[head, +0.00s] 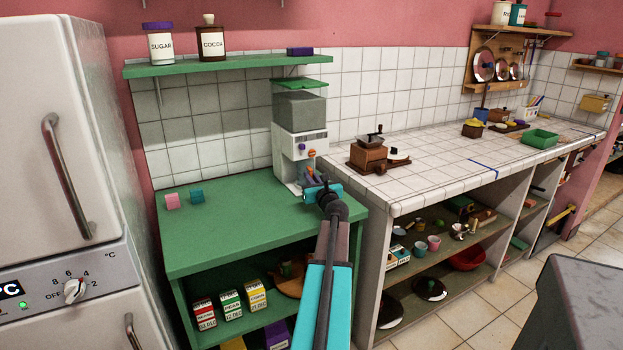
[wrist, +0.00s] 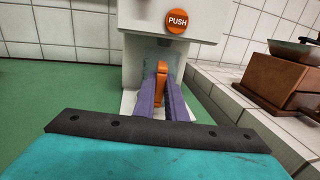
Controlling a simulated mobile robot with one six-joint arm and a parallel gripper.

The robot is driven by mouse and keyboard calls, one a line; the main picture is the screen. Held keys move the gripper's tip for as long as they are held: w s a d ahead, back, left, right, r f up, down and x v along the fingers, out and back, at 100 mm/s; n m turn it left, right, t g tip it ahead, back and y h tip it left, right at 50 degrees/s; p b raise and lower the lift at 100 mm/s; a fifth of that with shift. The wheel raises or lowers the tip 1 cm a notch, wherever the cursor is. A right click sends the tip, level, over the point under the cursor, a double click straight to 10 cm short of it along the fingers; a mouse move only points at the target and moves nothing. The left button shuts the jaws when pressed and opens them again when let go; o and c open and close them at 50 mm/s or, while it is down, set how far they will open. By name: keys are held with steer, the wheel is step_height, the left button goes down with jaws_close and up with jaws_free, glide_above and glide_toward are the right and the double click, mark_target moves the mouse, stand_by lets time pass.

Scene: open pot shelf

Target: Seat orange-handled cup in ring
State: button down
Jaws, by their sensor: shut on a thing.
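The orange handle of the cup (wrist: 161,72) stands upright between the two purple fingers of my gripper (wrist: 162,100), which are shut on it. My gripper also shows in the head view (head: 311,180), in front of the lower part of a white dispenser (head: 288,148).
The dispenser stands on a green counter (head: 230,225), mostly clear, with pink (head: 172,201) and teal (head: 197,195) blocks at left. A higher white-tiled counter (head: 430,160) with a coffee grinder (head: 368,155) adjoins at right. A green shelf (head: 220,65) hangs above.

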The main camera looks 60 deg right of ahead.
steer(key=shift+f+b, duration=0.3)
steer(key=shift+f, duration=0.05)
stand_by(0.7)
steer(key=c, duration=1.7)
jaws_free()
steer(key=shift+s+a, duration=0.1)
steer(key=shift+v, duration=6.85)
